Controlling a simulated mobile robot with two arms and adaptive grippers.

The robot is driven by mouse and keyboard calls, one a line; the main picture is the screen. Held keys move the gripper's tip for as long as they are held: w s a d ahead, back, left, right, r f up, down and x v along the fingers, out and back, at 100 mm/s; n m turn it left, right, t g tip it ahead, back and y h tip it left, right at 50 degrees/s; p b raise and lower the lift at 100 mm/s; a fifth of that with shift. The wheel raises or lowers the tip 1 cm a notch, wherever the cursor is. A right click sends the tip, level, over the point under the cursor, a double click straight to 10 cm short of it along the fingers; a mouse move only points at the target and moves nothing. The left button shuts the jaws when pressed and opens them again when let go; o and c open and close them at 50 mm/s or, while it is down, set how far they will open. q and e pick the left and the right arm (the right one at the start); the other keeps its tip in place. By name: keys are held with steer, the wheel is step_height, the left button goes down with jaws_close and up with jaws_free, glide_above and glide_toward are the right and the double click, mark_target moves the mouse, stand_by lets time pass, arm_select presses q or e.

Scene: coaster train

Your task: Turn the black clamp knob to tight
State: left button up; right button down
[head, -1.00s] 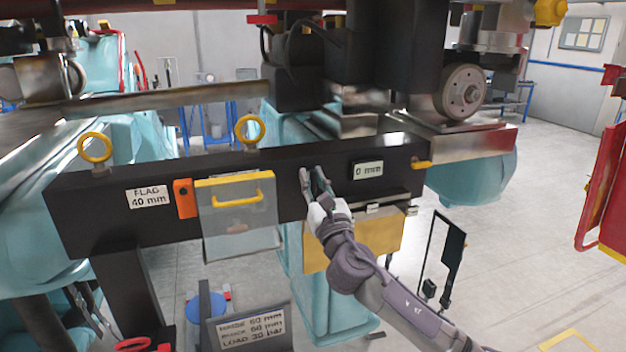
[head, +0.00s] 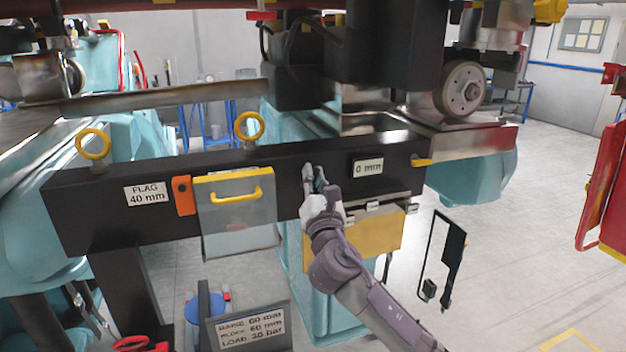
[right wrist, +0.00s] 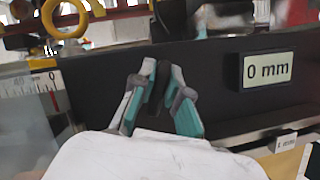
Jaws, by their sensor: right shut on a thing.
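The black clamp knob (right wrist: 156,88) shows in the right wrist view as a narrow dark piece between my fingertips, against the black beam (head: 130,222). My right gripper (head: 315,175) is at the front face of the beam, left of the "0 mm" display (head: 367,168). In the right wrist view my right gripper (right wrist: 160,75) has its two fingers closed around the knob, one on each side. Most of the knob is hidden by the fingers, and in the head view I cannot make it out. My left gripper is in neither view.
A clear panel with a yellow handle (head: 237,196) and an orange block (head: 183,195) are left of the gripper. A yellow box (head: 375,238) hangs below it. Yellow eye rings (head: 249,127) stand on the beam. Open floor lies to the right.

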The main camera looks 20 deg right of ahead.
steer(key=m, duration=0.2)
steer(key=m+h, duration=0.1)
steer(key=m, duration=0.1)
steer(key=shift+g+h, duration=0.3)
steer(key=shift+g, duration=0.1)
steer(key=m, duration=0.2)
steer(key=m+g+h, duration=0.1)
steer(key=m, duration=0.1)
steer(key=shift+f+m+g+h, duration=0.1)
steer(key=shift+m+g+h, duration=0.2)
steer(key=m, duration=0.2)
steer(key=m+g+p, duration=0.1)
steer(key=shift+d+m+g+h, duration=0.1)
steer(key=shift+m+g+h, duration=0.2)
steer(key=shift+m, duration=0.1)
steer(key=shift+f+m+g+p, duration=0.15)
steer(key=shift+m+g+p, duration=0.6)
steer(key=shift+m, duration=0.75)
steer(key=c, duration=1.2)
jaws_free()
steer(key=v, duration=1.2)
steer(key=shift+d, duration=0.2)
